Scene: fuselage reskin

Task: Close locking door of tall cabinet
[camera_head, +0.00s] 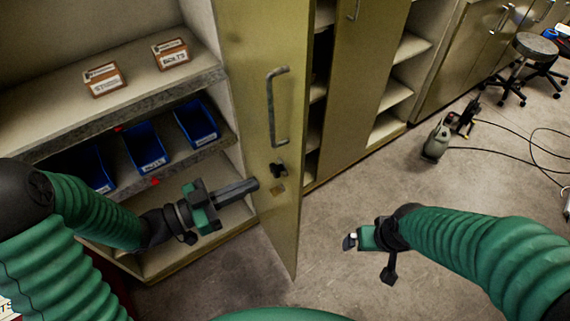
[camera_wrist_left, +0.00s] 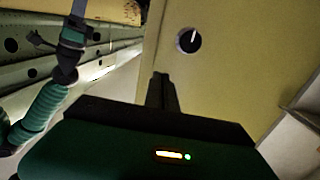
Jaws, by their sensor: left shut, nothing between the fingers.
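The tall cabinet (camera_head: 110,25) stands at the left with its tan door (camera_head: 246,75) swung open. The door has a metal pull handle (camera_head: 278,105) and a dark lock knob (camera_head: 278,170) below it. In the left wrist view the door (camera_wrist_left: 235,75) fills the right side, with the round lock knob (camera_wrist_left: 188,40) above my fingers. My left gripper (camera_head: 254,186) is shut and empty, its tips in front of the door, left of and slightly below the knob. Contact is unclear. My right gripper (camera_head: 350,241) is over the floor right of the door; its finger opening is unclear.
Shelves hold labelled boxes (camera_head: 170,54) and blue bins (camera_head: 146,147). Another cabinet door (camera_head: 350,90) and more shelving stand to the right. A stool (camera_head: 535,47), a green-grey canister (camera_head: 436,140) and cables lie farther right. Floor (camera_head: 350,190) right of the door is clear.

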